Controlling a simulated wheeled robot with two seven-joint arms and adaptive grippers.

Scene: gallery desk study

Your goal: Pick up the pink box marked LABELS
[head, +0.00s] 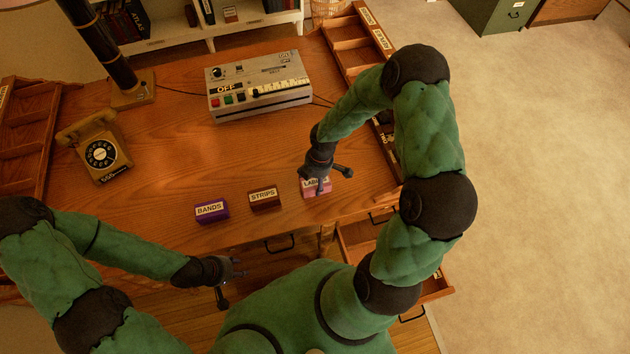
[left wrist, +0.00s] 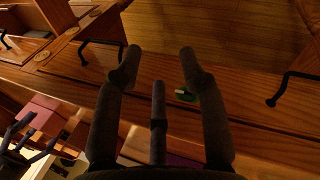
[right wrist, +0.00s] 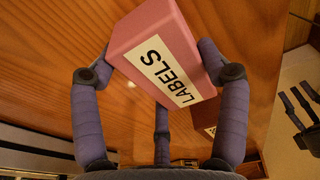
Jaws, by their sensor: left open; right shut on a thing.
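The pink box marked LABELS (head: 318,191) is at the desk's front edge, right of the other two boxes in the head view. My right gripper (head: 326,178) is over it and partly hides it. In the right wrist view the pink box (right wrist: 157,50) sits between the fingers of my right gripper (right wrist: 155,75), which are shut on it. I cannot tell whether the box is clear of the desk. My left gripper (head: 232,280) is open and empty, low in front of the desk. Its spread fingers show in the left wrist view (left wrist: 160,65).
A purple BANDS box (head: 211,210) and a brown STRIPS box (head: 265,197) stand on the desk (head: 180,180). A yellow telephone (head: 97,147), a lamp (head: 135,90) and a grey device with buttons (head: 258,85) are further back. Wooden trays (head: 355,45) line the right side.

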